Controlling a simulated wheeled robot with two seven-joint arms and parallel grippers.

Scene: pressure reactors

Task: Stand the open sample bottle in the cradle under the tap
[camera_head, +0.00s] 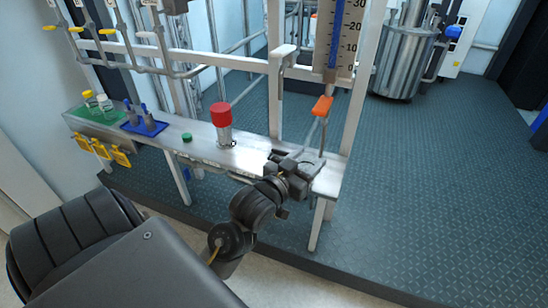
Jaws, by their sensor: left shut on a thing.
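My left gripper (303,167) is at the right end of the steel shelf, just below the tap with the orange handle (322,106). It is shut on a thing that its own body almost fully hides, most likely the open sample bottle. The thin tap pipe (323,136) comes down close beside the gripper. The cradle under the tap cannot be made out clearly behind the gripper. I cannot tell whether the held thing touches it. A green cap (187,137) lies loose on the shelf. My right gripper is not in view.
A steel shelf (200,146) carries a red-topped cylinder (221,115), a blue tray (153,126) with dark pieces, and a yellow-capped bottle (89,97) and a pale-capped bottle (104,103) on green. A white post (357,85) and a level gauge (337,35) stand by the tap.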

